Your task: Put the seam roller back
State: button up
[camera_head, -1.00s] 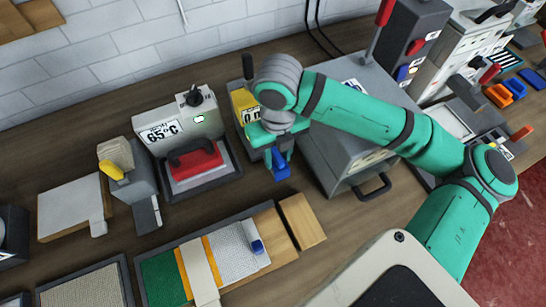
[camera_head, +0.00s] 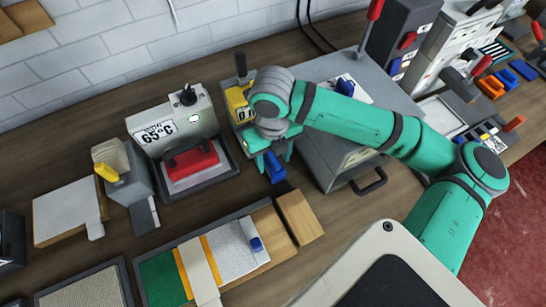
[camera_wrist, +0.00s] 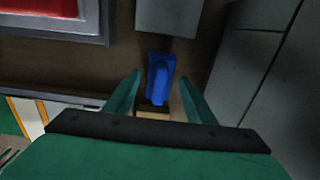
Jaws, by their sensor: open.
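A blue piece (camera_head: 275,167) shows at my gripper (camera_head: 268,160), in front of the yellow-marked machine. In the wrist view the same blue piece (camera_wrist: 161,78) has a raised grip and lies between my two spread fingers (camera_wrist: 160,95), with gaps on both sides. My gripper is open. A smaller blue piece (camera_head: 256,244) rests on the light grey rug section of the sample board (camera_head: 240,267). I cannot tell for sure which blue piece is the seam roller. The machine's lower part is partly hidden by my gripper.
A press with a red block (camera_head: 193,160) and a 65°C label stands to the left. A grey cabinet (camera_head: 325,160) with a dark handle stands close on the right. A wooden block (camera_head: 300,216) lies in front. Bare table shows between the press and the sample board.

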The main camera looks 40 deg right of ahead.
jog(key=shift+w+r, duration=0.1)
jog(key=shift+r, duration=0.4)
notch_tip(320, 180, up, 11)
jog(key=shift+r, duration=0.15)
jog(key=shift+a, duration=0.1)
dwell(0.3)
